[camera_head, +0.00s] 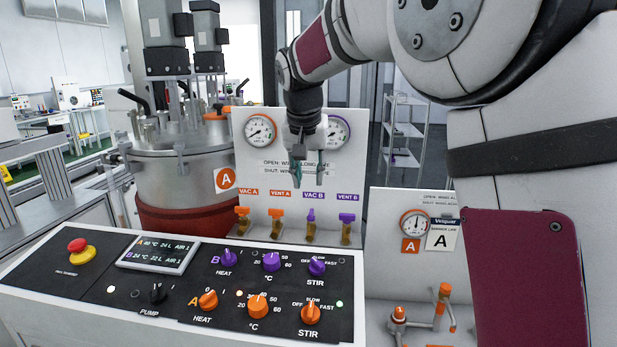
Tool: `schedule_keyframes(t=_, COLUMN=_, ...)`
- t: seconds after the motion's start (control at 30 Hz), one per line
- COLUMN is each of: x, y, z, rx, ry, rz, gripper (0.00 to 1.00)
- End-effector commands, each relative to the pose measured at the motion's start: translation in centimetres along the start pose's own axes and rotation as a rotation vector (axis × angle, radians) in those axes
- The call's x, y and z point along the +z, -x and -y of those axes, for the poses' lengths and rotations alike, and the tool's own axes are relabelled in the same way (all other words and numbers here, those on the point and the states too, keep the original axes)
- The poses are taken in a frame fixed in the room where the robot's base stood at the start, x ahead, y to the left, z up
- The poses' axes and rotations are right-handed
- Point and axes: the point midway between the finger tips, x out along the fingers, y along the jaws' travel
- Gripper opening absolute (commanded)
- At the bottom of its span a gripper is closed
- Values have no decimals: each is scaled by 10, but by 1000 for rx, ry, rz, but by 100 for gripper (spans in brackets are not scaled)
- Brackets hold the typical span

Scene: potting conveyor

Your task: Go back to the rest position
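My gripper (309,172) hangs fingers down in front of the white valve panel (255,178), below and between its two dials. Its fingers stand apart with nothing visible between them, so it looks open and empty. My arm reaches in from the upper right and bends down to it. Below the fingertips are two orange valves, VAC A (242,213) and VENT A (276,215), and two purple valves, VAC B (311,216) and VENT B (347,219). The fingers appear clear of the valves. No marked rest position shows.
A sloping control console (120,312) with knobs, a screen (158,255) and a red stop button (78,246) fills the front left. A steel vessel (180,165) stands behind it. A lower panel (375,225) with a gauge and orange-handled fittings (441,300) is at right, partly hidden by my arm.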

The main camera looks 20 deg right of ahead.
Motion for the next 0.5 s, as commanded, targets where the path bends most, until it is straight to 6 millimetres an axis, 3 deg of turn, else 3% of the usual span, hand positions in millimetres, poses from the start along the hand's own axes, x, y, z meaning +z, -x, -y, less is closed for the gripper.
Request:
schedule_keyframes(t=0.27, x=12, y=16, z=-12, rx=-19, ry=12, rz=0, gripper=29)
schedule_keyframes(t=0.5, x=61, y=57, z=-51, rx=-73, ry=70, rz=0, gripper=29)
